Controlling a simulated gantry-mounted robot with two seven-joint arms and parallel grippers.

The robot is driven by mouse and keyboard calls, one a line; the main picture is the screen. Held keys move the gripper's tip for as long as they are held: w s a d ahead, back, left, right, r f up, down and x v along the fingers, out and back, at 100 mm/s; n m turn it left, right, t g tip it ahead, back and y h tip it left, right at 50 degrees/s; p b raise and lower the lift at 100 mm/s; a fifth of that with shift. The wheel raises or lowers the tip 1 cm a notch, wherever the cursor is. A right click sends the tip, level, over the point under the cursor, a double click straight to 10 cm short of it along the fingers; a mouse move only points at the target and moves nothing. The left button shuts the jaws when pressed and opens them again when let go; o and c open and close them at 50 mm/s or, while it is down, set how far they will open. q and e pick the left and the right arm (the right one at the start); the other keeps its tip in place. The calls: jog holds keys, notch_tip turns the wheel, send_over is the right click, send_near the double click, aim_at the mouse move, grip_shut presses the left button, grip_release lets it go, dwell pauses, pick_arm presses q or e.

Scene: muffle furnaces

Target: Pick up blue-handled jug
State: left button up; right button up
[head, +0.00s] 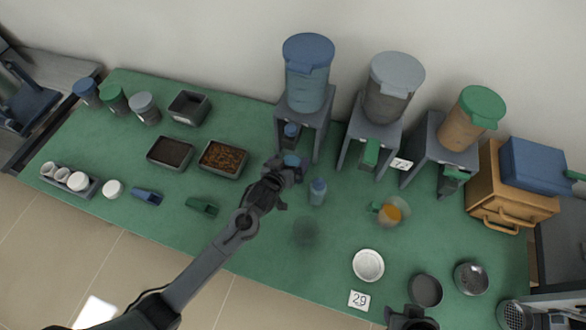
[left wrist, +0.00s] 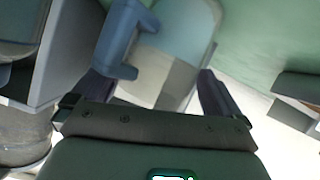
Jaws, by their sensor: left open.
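I cannot tell whether either finger touches the jug. A dark part at the bottom edge of the head view looks like my right gripper (head: 412,320); its fingers cannot be made out.
The blue-lidded dispenser (head: 307,75) stands on a grey stand behind the jug. A green-handled jug (head: 391,211) with orange contents stands further right.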

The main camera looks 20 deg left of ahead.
pick_arm(q)
jog(key=shift+c, duration=0.3)
jog(key=c, duration=1.5)
jog(key=shift+o, duration=0.2)
jog(key=shift+r, duration=0.4)
jog(key=shift+c, duration=1.3)
notch_tip(320, 180, up, 3)
jog(key=shift+r+p, duration=0.1)
jog(key=shift+p, duration=0.25)
jog(key=s, duration=1.2)
jog(key=s+a, duration=0.1)
jog(key=s, duration=0.5)
jog(key=shift+f+p, duration=0.25)
jog(key=shift+p, duration=0.1)
